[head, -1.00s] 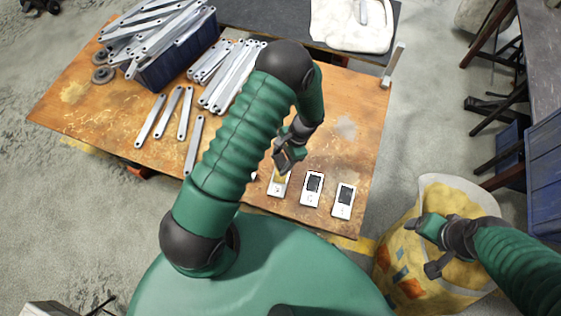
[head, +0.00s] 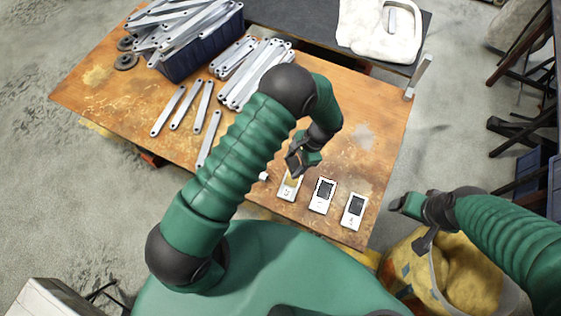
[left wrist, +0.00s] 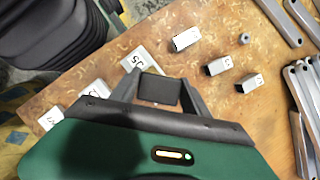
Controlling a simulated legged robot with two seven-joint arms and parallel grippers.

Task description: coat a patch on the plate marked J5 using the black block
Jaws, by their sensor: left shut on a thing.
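My left gripper (head: 294,163) is shut on the black block (left wrist: 160,90), whose dark face shows between the fingers in the left wrist view. The gripper is over the far end of the leftmost pale plate (head: 288,191); I cannot tell whether the block touches it. In the left wrist view this plate (left wrist: 138,61) reads J5, and the fingers partly cover it. Two more plates with dark patches, the middle one (head: 322,196) and the right one (head: 354,211), lie to its right in the head view. My right gripper (head: 408,223) hangs beyond the table's right edge; its finger state is unclear.
Small marked blocks (left wrist: 186,39) and a small cylinder (left wrist: 244,38) lie beside the plates. Loose metal brackets (head: 208,138) and a heaped dark blue bin (head: 205,55) occupy the wooden table (head: 235,185). A yellow-filled sack (head: 470,275) stands at the right.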

